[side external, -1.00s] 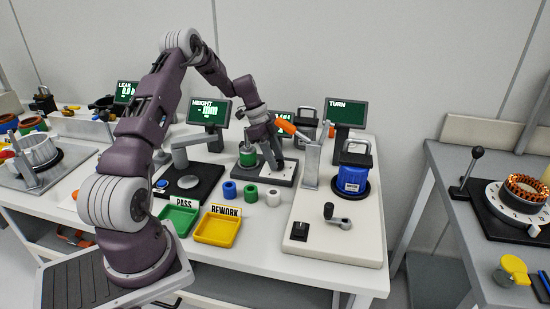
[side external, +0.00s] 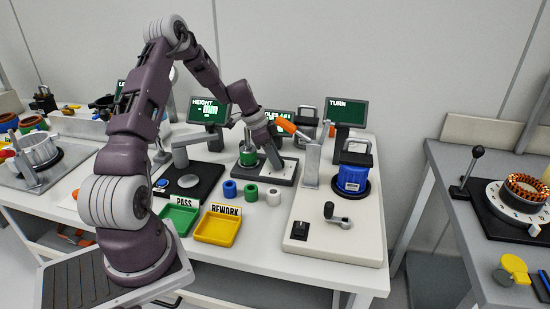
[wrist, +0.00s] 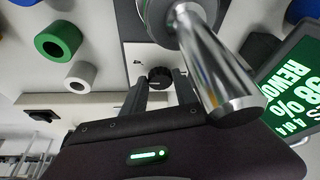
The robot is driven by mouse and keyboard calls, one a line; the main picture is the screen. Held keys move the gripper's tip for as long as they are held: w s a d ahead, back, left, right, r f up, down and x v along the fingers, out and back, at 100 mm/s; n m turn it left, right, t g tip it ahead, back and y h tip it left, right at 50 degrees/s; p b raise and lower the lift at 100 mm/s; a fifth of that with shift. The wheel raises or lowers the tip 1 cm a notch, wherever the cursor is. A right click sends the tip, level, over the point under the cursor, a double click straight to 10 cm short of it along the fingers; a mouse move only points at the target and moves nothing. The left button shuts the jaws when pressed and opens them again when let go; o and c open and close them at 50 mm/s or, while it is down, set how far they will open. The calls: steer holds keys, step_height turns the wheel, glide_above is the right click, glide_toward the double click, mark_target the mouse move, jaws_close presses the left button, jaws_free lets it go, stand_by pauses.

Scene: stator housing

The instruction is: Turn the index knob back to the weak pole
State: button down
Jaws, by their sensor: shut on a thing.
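The index knob (wrist: 159,76) is a small dark round knob on a light plate. In the wrist view it sits between the tips of my gripper's two dark fingers (wrist: 161,88), which are shut on it. The knob is too small and covered there to make out. The fingers hide the knob's sides, and I cannot read which pole it points to. A screen (wrist: 297,100) beside the fixture shows green with white text, cut off and upside down, including "98 %".
A shiny metal post (wrist: 215,75) stands close to the fingers. Blue, green and white rings (side external: 251,192) lie in front of the fixture. A yellow tray (side external: 218,229) and a green tray (side external: 180,218) are nearer. An orange-handled clamp (side external: 287,125) stands to the right.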

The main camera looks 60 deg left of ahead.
steer(key=shift+n, duration=0.3)
steer(key=c, duration=1)
jaws_free()
steer(key=shift+o, duration=0.2)
steer(key=v, duration=0.7)
steer(key=shift+s, duration=0.1)
